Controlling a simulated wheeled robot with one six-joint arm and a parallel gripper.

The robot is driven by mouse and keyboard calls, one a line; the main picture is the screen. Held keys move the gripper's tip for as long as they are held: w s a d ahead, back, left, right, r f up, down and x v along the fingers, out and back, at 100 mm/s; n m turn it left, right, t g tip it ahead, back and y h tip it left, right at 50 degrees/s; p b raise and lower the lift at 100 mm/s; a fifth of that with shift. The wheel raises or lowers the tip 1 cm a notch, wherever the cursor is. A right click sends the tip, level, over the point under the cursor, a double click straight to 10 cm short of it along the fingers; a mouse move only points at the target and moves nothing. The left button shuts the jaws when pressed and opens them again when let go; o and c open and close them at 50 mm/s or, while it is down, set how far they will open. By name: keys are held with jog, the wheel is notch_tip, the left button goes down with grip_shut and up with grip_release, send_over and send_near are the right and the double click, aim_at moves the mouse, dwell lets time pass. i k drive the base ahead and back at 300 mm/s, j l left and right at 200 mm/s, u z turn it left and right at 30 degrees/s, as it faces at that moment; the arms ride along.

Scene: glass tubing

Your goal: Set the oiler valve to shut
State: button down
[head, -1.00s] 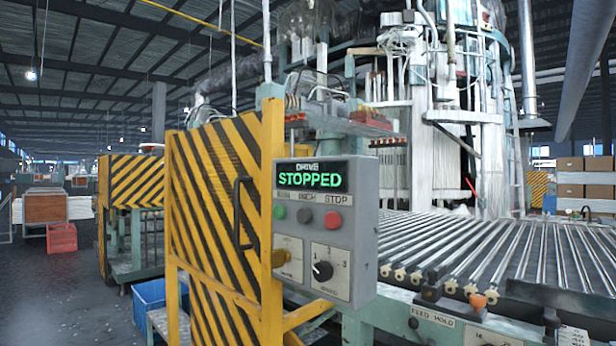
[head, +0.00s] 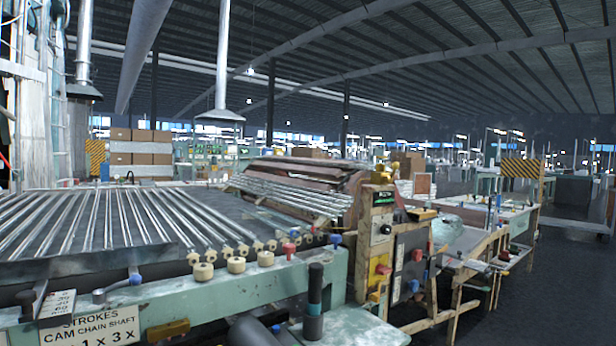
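No part in the head view is clearly marked as the oiler valve. A sign (head: 90,328) reading "STROKES CAM CHAIN SHAFT 1 X 3 X" is on the green machine frame at the lower left. A brass piece (head: 168,329) sits at its right edge. A small blue-tipped fitting (head: 134,279) is above the sign. A black upright handle with a teal band (head: 315,298) stands to the right. Whether any of these belongs to the oiler I cannot tell. My gripper does not show.
The roller bed (head: 90,220) fills the left, with several cream knobs (head: 236,265) along its front edge. A control post (head: 378,235) with a green display stands right of centre, beside a bench (head: 480,235). Dark open floor (head: 570,290) lies at the right.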

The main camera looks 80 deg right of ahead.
aim_at(388, 180)
jog(key=z, duration=2.75)
